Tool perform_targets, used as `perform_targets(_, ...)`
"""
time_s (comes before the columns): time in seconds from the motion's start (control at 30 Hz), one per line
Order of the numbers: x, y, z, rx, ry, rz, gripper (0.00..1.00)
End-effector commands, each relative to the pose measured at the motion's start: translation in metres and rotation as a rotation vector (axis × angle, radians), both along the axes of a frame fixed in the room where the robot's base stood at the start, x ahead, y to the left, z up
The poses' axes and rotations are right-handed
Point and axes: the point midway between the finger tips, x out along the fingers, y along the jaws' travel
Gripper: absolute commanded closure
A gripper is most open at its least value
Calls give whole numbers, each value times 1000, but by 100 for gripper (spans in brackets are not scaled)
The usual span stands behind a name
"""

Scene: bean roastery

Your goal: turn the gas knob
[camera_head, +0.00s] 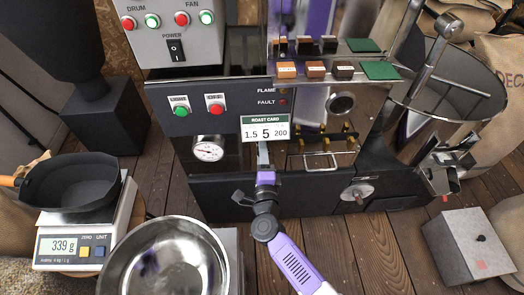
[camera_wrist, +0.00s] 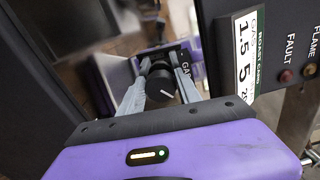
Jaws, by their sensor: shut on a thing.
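The gas knob (camera_wrist: 161,82) is black and round with a white pointer line, in the middle of the wrist view. A partly covered label starting "GA" sits beside it. My gripper (camera_wrist: 161,88) has one grey finger on each side of the knob and is shut on it. In the head view my gripper (camera_head: 263,150) reaches up to the black machine panel, just below the roast card (camera_head: 265,128); the knob itself is hidden there. The card reads 1.5, 5, 200 and also shows in the wrist view (camera_wrist: 244,55).
Flame and fault lamps (camera_head: 283,101) sit above the card. A round gauge (camera_head: 208,148) is left of my gripper. A steel bowl (camera_head: 180,260) and a scale (camera_head: 85,235) reading 339 g with a black pan (camera_head: 70,188) stand at left. A cooling drum (camera_head: 450,85) is at right.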

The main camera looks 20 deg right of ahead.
Motion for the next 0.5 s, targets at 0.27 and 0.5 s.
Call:
perform_targets(0.27,-1,1,-2,-10,5,1,100)
perform_targets(0.5,-1,1,-2,-9,5,1,46)
